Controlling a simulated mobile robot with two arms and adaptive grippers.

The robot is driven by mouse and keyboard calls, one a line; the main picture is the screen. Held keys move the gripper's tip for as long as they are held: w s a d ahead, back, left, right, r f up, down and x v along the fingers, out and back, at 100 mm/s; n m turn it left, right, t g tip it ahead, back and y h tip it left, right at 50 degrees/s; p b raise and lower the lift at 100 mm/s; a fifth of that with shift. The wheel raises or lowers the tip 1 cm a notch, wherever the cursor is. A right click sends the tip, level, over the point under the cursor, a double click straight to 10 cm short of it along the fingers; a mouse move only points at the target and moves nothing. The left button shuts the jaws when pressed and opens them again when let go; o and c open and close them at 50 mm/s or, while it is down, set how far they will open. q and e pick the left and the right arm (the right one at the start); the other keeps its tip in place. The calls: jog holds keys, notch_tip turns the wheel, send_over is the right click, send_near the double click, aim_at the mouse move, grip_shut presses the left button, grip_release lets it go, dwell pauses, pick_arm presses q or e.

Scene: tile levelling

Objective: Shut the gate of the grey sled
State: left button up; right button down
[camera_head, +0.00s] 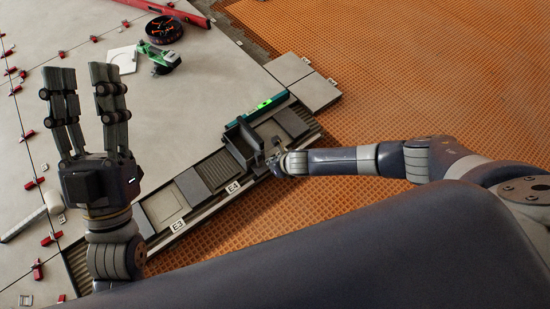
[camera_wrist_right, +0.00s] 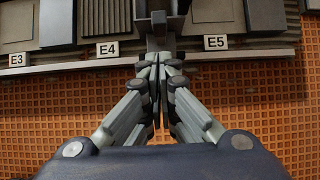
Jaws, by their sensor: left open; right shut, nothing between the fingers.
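The grey sled (camera_head: 240,141) is a dark, boxy piece with upright walls, standing across the row of tile slots near the E4 label. Part of it also shows at the top of the right wrist view (camera_wrist_right: 159,42). My right gripper (camera_head: 276,163) is at the sled's near side; in the right wrist view its fingers (camera_wrist_right: 160,62) are together and empty, with the tips right at the sled's near end. I cannot tell if they touch it. Which part is the gate, and how it stands, is not clear. My left gripper (camera_head: 85,80) is raised, open and empty, away from the sled.
A teal level with a lit green vial (camera_head: 265,103) lies just behind the sled. Labels E3 (camera_wrist_right: 16,60) and E5 (camera_wrist_right: 216,42) flank the E4 label (camera_wrist_right: 107,49). A green tool (camera_head: 158,57) lies on the pale floor; orange mesh (camera_head: 420,70) covers the right side.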

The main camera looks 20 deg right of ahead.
pick_arm(q)
jog(key=w+f+g+y+p, duration=0.2)
jog(key=w+f+g, duration=0.3)
jog(key=f, duration=0.4)
jog(key=shift+f+g, duration=0.3)
jog(key=shift+g, duration=0.2)
pick_arm(e)
jog(key=shift+s+d+r, duration=0.1)
jog(key=shift+s+r, duration=0.15)
jog(key=shift+r, duration=0.75)
jog(key=shift+s+d+r, duration=0.1)
jog(key=shift+s+r, duration=0.1)
jog(key=shift+r, duration=0.8)
jog(key=shift+a, duration=0.15)
